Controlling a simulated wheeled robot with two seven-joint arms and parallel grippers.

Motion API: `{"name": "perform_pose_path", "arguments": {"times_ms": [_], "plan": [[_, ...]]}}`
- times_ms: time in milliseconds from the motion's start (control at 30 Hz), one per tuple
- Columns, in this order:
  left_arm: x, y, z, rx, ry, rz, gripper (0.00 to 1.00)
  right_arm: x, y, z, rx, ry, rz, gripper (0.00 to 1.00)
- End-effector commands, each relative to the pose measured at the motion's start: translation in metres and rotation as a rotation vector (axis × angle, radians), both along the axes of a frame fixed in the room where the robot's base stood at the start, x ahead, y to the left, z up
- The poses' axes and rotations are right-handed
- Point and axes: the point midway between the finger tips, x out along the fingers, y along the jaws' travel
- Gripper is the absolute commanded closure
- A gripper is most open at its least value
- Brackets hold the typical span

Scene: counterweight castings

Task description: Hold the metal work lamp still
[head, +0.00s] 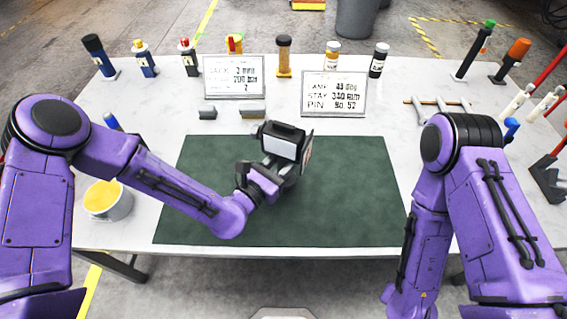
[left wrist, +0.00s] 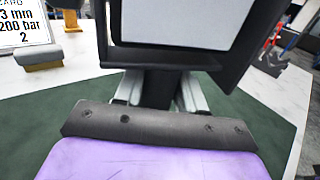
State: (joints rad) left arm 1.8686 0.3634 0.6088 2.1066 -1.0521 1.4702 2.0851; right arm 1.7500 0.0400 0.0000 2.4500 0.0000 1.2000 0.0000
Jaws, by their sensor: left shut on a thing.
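The metal work lamp (head: 284,141), a dark housing with a pale front panel, is above the green mat (head: 350,190). My left gripper (head: 272,176) is shut on its lower part. In the left wrist view the lamp's dark frame and pale panel (left wrist: 185,22) fill the top middle. Its dark stem (left wrist: 158,88) sits between the two grey fingers of my left gripper (left wrist: 160,95). I cannot tell whether the lamp's base touches the mat. My right arm hangs at the right of the head view, and its gripper is out of frame.
Two printed signs (head: 234,77) (head: 333,94) stand behind the mat, with several bottles and tools along the back edge. A cup of yellow stuff (head: 108,201) is at the left. The mat's right half is clear.

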Motion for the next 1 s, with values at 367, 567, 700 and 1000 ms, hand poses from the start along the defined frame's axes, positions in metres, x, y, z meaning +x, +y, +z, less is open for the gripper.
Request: {"name": "perform_pose_path", "arguments": {"times_ms": [367,567,700,1000], "plan": [[0.009,0.000,-0.005,-0.002,-0.002,0.000,1.00,0.000,0.000,-0.006,0.000,0.000,0.000,0.57],[0.008,0.000,-0.007,-0.002,-0.002,0.000,1.00,0.000,0.000,-0.008,0.000,0.000,0.000,0.57],[0.008,0.000,-0.014,-0.002,-0.002,0.000,1.00,0.000,0.000,-0.015,0.000,0.000,0.000,0.57],[0.008,0.000,-0.021,-0.002,-0.002,0.000,1.00,0.000,0.000,-0.023,0.000,0.000,0.000,0.57]]}}
